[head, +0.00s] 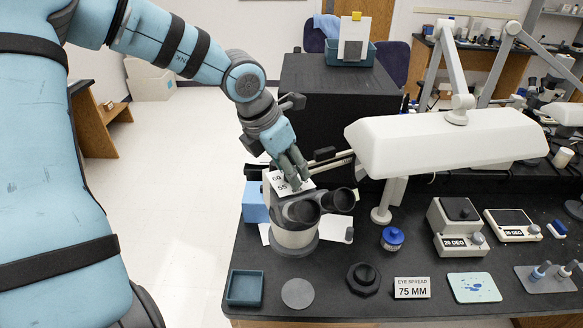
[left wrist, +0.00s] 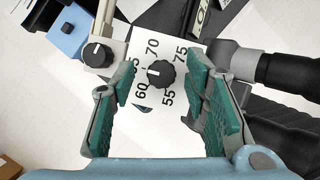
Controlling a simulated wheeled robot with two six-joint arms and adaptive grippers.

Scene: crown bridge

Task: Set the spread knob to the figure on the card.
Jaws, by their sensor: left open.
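The card (head: 412,288) stands at the front of the bench and reads "EYE SPREAD 75 MM". The spread knob (left wrist: 160,74) is black and ribbed. It sits on a white dial plate (left wrist: 150,107) marked 55, 60, 70 and 75, with another figure partly hidden at the left. Its pale mark seems to point left; the exact reading is unclear. The plate is on the binocular microscope head (head: 297,220). My left gripper (head: 291,170) is open above the plate. In the left wrist view its green-padded fingers are either side of the knob, apart from it.
A second black knob (left wrist: 98,54) is close beside the dial, left in the wrist view. Eyepieces (head: 339,199) project close to my gripper. A white lamp hood (head: 445,140) hangs at right. A blue tray (head: 245,287) and grey disc (head: 297,293) lie in front.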

